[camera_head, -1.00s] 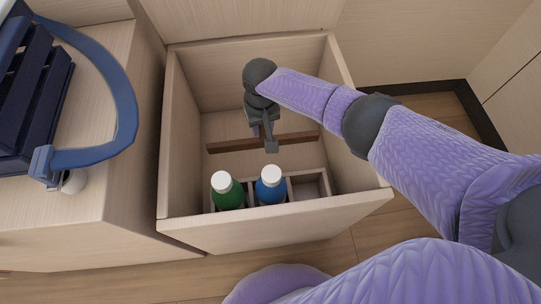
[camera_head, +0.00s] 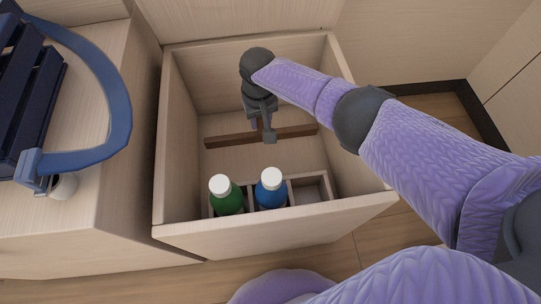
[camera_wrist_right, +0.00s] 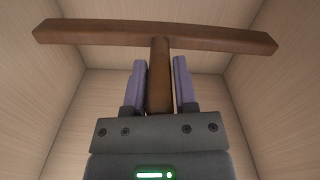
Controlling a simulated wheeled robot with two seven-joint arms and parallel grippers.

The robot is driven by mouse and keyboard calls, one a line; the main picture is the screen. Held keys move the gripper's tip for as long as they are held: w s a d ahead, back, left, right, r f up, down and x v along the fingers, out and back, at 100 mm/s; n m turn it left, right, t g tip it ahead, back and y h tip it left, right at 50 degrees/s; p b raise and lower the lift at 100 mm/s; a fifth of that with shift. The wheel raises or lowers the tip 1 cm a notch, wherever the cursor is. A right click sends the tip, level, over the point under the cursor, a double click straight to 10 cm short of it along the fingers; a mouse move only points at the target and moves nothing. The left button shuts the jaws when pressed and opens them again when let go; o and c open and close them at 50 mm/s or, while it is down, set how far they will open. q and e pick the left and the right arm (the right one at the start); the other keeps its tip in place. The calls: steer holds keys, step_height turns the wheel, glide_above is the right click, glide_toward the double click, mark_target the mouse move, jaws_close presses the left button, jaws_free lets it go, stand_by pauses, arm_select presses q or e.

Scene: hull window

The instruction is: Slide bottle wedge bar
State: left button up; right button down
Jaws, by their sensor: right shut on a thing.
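The brown wooden wedge bar (camera_head: 222,139) lies crosswise inside the open drawer (camera_head: 270,237), behind the bottles and apart from them. In the right wrist view the bar (camera_wrist_right: 95,34) is T-shaped, with a short stem between the fingers. My right gripper (camera_head: 266,132) reaches down into the drawer and is shut on that stem; its fingers (camera_wrist_right: 160,65) stand on both sides of it. A green bottle (camera_head: 227,203) and a blue bottle (camera_head: 270,195), both white-capped, stand upright in front compartments. Whether the bar touches the drawer floor cannot be told. My left gripper is out of view.
The right front compartment (camera_head: 311,190) is empty. The drawer walls rise close around my right gripper. A light wood cabinet (camera_head: 115,190) at left carries a dark blue slatted object with a blue curved handle (camera_head: 115,100).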

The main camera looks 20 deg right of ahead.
steer(key=shift+w+d+f, duration=0.1)
steer(key=shift+w+d, duration=0.05)
steer(key=shift+c, duration=2)
jaws_free()
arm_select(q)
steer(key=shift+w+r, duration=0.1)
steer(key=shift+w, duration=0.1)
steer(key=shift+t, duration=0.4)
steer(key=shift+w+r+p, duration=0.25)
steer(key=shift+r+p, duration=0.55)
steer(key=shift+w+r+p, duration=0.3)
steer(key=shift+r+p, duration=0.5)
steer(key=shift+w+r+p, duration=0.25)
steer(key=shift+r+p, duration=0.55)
arm_select(e)
steer(key=shift+r, duration=3.55)
